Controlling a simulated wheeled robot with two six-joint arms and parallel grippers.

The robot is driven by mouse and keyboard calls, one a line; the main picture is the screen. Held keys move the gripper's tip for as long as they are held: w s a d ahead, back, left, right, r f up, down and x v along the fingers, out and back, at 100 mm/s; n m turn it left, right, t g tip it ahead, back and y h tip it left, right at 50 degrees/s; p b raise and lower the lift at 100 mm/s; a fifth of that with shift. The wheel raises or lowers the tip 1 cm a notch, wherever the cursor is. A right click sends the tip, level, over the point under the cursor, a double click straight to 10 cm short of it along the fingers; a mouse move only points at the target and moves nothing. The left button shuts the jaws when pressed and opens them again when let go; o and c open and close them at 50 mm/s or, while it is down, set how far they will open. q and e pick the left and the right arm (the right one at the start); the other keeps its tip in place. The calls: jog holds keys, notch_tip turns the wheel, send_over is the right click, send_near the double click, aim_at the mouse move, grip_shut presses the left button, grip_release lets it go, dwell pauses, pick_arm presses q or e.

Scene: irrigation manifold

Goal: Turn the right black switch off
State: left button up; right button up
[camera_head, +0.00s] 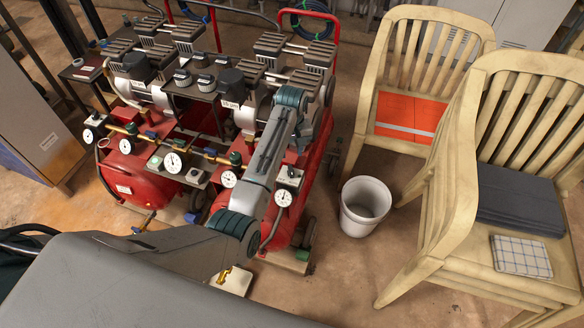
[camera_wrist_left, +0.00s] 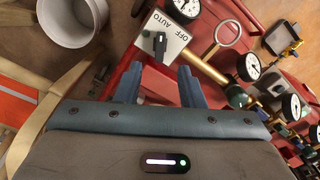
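The right black switch (camera_head: 291,172) is a small knob on a pale box, low on the front of the right red compressor. In the left wrist view the black knob (camera_wrist_left: 160,45) stands roughly vertical on a white plate (camera_wrist_left: 173,46) marked OFF and AUTO. My left gripper (camera_wrist_left: 161,82) is open and empty. Its two fingers point at the plate, with the knob just ahead of the gap and apparently not between them. In the head view my left arm hides part of the compressor, and the fingertips are hard to make out. My right gripper is not in view.
Another switch box (camera_head: 195,175) sits to the left. Pressure gauges (camera_head: 283,197) and brass piping (camera_wrist_left: 209,66) are close to the plate. A white bucket (camera_head: 364,208) and wooden chairs (camera_head: 440,230) stand to the right. Bare floor lies around the bucket.

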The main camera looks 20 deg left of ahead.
aim_at(291, 172)
pick_arm(q)
notch_tip(291, 172, down, 10)
jog(key=shift+r, duration=0.15)
dwell(0.3)
grip_shut()
